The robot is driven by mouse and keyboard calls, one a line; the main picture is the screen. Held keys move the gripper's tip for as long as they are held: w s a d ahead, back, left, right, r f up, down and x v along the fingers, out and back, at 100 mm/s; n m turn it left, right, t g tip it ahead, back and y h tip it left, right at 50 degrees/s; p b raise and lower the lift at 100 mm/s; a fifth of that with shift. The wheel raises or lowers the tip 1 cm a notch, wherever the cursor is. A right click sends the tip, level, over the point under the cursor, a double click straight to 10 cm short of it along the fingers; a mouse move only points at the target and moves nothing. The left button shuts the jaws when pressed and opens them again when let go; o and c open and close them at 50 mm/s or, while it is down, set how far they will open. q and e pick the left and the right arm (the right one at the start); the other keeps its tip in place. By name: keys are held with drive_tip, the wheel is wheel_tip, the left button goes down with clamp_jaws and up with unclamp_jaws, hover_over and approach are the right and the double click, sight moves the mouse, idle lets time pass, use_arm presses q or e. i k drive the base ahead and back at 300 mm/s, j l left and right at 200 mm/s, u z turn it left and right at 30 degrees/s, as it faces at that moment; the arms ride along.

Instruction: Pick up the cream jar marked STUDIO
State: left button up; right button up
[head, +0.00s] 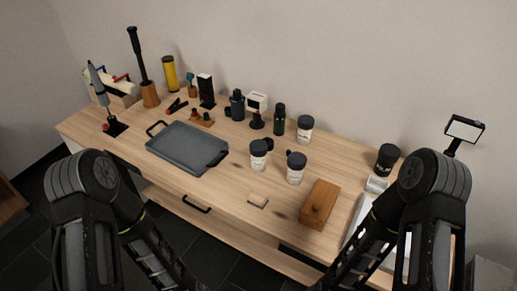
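Three cream jars with black lids stand on the wooden table. One jar (259,156) is near the middle, a second jar (295,174) is just to its right and nearer the front, and a third jar (304,132) stands farther back. Each has small dark print, too small to read, so I cannot tell which is marked STUDIO. All three stand upright. Both my arms show at the lower left and lower right, with forearms running down out of the picture. Neither gripper is in view, and no jar is being touched.
A dark grey tray (184,147) with handles lies left of the jars. A wooden box (319,205) and a small pale block (258,200) lie in front. A dark green bottle (280,119) and a black jar (387,158) stand nearby.

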sight(257, 165)
drive_tip(key=i+j, duration=0.2)
drive_tip(key=j, duration=0.2)
drive_tip(key=i+j, duration=0.2)
drive_tip(key=j, duration=0.15)
drive_tip(key=i+j+z, duration=0.1)
drive_tip(key=j, duration=0.3)
drive_tip(key=i+z, duration=0.1)
drive_tip(key=z, duration=1.45)
